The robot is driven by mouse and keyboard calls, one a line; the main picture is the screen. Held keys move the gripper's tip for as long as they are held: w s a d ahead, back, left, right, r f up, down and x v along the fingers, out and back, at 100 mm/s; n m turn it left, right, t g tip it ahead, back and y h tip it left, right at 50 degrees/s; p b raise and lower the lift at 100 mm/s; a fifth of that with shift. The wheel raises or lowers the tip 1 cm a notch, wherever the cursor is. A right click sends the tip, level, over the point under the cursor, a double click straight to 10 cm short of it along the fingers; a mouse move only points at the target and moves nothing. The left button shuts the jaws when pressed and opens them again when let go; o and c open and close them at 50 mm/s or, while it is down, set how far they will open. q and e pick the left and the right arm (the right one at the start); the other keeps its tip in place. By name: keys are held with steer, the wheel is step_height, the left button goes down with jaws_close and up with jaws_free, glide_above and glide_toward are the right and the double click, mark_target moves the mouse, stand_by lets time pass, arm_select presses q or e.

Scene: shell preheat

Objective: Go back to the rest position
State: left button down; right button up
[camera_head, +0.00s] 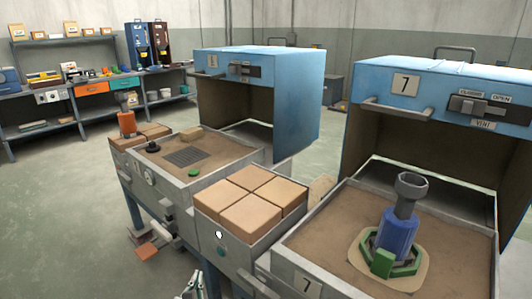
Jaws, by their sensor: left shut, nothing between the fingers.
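Only the tip of my left gripper (194,287) shows, at the bottom edge left of centre. It is shut and empty, in front of the workstations and apart from the things on them. The rest of my left arm is out of the picture. My right gripper is not in view. At the right, a blue and dark grey shell part (397,235) stands upright in a green ring base (380,262) on the sandy bed of station 7 (310,287).
Blue hoods (420,75) with handles and a vent slider stand open over two stations. Tan blocks (250,213) fill the tray between them. An orange-brown pedal (148,250) sticks out low at the left. Shelves (60,90) line the back; the floor at left is clear.

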arm_select(q)
steer(key=s+d+r+n+g+h+p, duration=0.1)
steer(key=s+n+p, duration=0.5)
steer(key=s+n, duration=1.1)
steer(key=s+d+r+n+g+h+p, duration=0.2)
steer(key=s+n+p, duration=0.5)
steer(key=s+n, duration=1)
steer(key=s+r+g+h, duration=0.1)
steer(key=s+r+g, duration=0.1)
steer(key=s, duration=0.3)
steer(key=shift+d+n+h, duration=0.2)
steer(key=shift+n+h, duration=0.1)
steer(key=shift+n, duration=0.1)
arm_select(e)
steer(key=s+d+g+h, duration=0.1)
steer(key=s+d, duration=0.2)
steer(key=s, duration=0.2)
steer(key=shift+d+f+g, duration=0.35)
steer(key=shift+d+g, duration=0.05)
arm_select(q)
steer(key=shift+r, duration=0.1)
stand_by(2.0)
